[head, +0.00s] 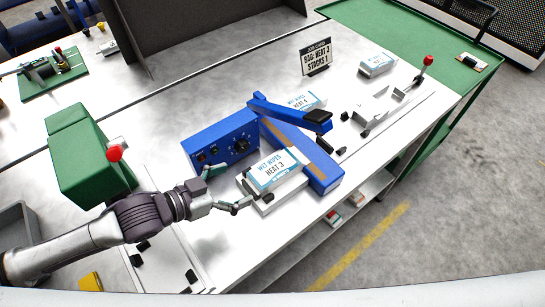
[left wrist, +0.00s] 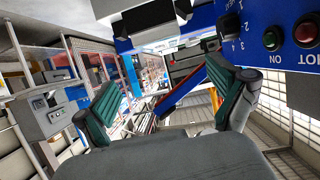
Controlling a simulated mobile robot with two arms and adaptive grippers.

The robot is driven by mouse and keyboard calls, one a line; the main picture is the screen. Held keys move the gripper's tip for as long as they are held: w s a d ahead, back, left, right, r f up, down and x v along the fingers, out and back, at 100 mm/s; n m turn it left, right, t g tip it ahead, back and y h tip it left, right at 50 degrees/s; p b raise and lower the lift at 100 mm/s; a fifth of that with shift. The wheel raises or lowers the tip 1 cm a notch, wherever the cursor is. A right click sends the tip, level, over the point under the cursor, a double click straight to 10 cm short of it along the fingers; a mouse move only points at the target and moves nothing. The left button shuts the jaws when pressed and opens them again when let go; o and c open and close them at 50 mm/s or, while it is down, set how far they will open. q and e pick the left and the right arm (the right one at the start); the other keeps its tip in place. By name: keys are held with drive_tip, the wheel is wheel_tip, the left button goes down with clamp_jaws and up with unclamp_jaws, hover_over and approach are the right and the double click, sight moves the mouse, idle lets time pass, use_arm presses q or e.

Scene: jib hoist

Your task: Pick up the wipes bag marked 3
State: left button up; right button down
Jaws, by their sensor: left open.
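The wipes bag marked "HEAT 3" (head: 274,168) is white and blue and lies on a small white block (head: 268,201) in front of the blue sealer. My left gripper (head: 232,190) is open and empty just left of the bag, with its fingers spread towards it. I cannot tell whether a fingertip touches the bag or block. In the left wrist view the two green-grey fingers (left wrist: 165,108) stand wide apart, and I cannot make out the bag there. My right gripper is not in view.
The blue sealer has a control box (head: 220,143) and a raised arm (head: 290,112) close behind the bag. Another bag (head: 302,100) is partly hidden behind that arm; a further bag (head: 377,64) lies farther back. A green machine (head: 85,160) stands left. A sign (head: 316,57) reads "HEAT 3".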

sight(273, 168)
use_arm(q)
drive_tip(key=p+x, duration=0.1)
drive_tip(key=x, duration=0.4)
drive_tip(key=shift+s+d+r, duration=0.15)
drive_tip(key=shift+r, duration=0.05)
drive_tip(key=x, duration=0.3)
drive_tip(key=shift+w+p, duration=0.2)
drive_tip(key=shift+p, duration=0.1)
drive_tip(key=p+x, duration=0.1)
drive_tip(key=x, duration=0.2)
drive_tip(key=shift+w+f, duration=0.15)
drive_tip(key=shift+w, duration=0.05)
drive_tip(key=shift+w+d+f, duration=0.2)
drive_tip(key=shift+d+f, duration=0.1)
drive_tip(key=c, duration=1)
drive_tip(key=shift+c, duration=0.9)
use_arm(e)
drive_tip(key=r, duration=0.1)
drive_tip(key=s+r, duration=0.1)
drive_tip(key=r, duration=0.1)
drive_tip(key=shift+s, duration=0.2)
